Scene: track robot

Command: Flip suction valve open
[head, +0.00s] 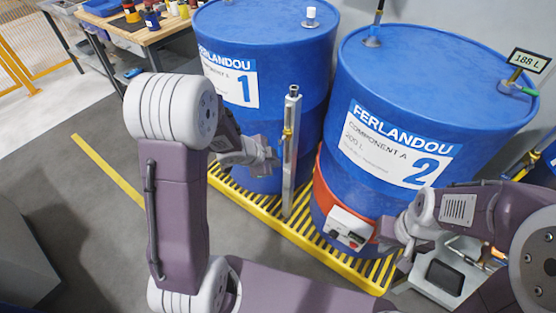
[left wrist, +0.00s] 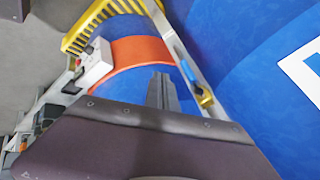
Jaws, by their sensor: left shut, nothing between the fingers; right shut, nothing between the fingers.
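A slim upright metal post (head: 291,165) stands between the two blue drums. It carries a small brass valve (head: 287,132), which also shows in the left wrist view (left wrist: 204,98), with a blue part beside it (left wrist: 187,72) that may be its handle. The handle position is too small to tell for certain. My left gripper (head: 270,158) is shut and empty, just left of the post and a little below the valve; its fingers (left wrist: 162,90) show apart from the valve in the wrist view. My right gripper (head: 388,235) is shut and empty by the lower right drum.
Drum 1 (head: 265,45) and drum 2 (head: 440,85) stand on a yellow grating (head: 262,212). Drum 2 has an orange band with a white control box (head: 347,228). A readout (head: 529,61) shows 188 L. A workbench (head: 150,35) stands at the back left.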

